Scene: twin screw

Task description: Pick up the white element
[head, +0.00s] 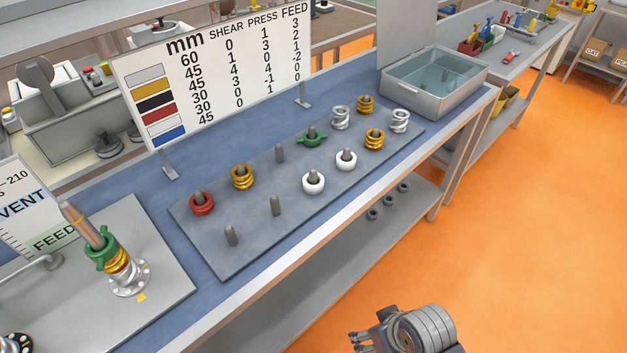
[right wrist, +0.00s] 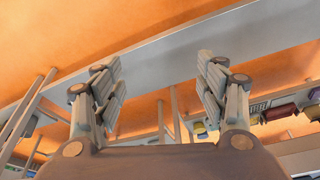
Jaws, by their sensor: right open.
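Two white elements stand on pegs of the grey peg board (head: 240,262): a nearer white element (head: 313,183) and a farther white element (head: 346,160). Each is a ring around its peg. My right gripper (head: 362,340) is at the bottom of the head view, over the orange floor in front of the bench and apart from both white elements. In the right wrist view its two fingers (right wrist: 158,85) are spread with nothing between them. My left gripper is not in view.
The board also holds a red element (head: 202,203), a green element (head: 312,137), and several gold and silver ones. Some pegs are bare. A metal tub (head: 434,92) stands at the bench's far end. A sign (head: 215,75) stands behind the board. A shaft with elements (head: 112,255) is at left.

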